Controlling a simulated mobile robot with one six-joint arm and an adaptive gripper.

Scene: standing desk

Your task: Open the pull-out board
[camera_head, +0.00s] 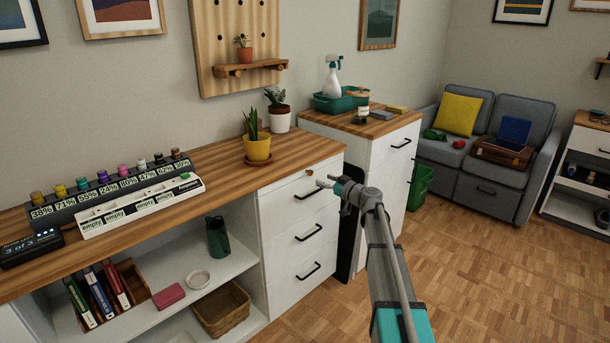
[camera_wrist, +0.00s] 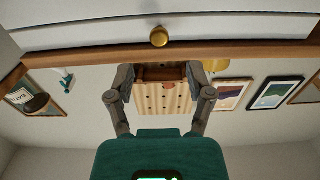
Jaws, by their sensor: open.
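The pull-out board (camera_head: 292,181) is a thin white front just under the wooden desk top, above the drawers. It looks flush with the cabinet. Its small brass knob (camera_head: 309,172) shows at the right part of the front. In the wrist view, which is upside down, the board's front (camera_wrist: 230,32) and knob (camera_wrist: 159,37) lie at the top, with the knob near the middle. My gripper (camera_head: 325,183) is just in front of the knob, apart from it. In the wrist view my gripper (camera_wrist: 160,76) has its two fingers spread with nothing between them.
Drawers with black handles (camera_head: 308,232) lie below the board. A yellow pot (camera_head: 257,149) with a plant stands on the desk top (camera_head: 215,164) near its right end. A second white cabinet (camera_head: 388,165) stands to the right. The wooden floor (camera_head: 480,260) at right is clear.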

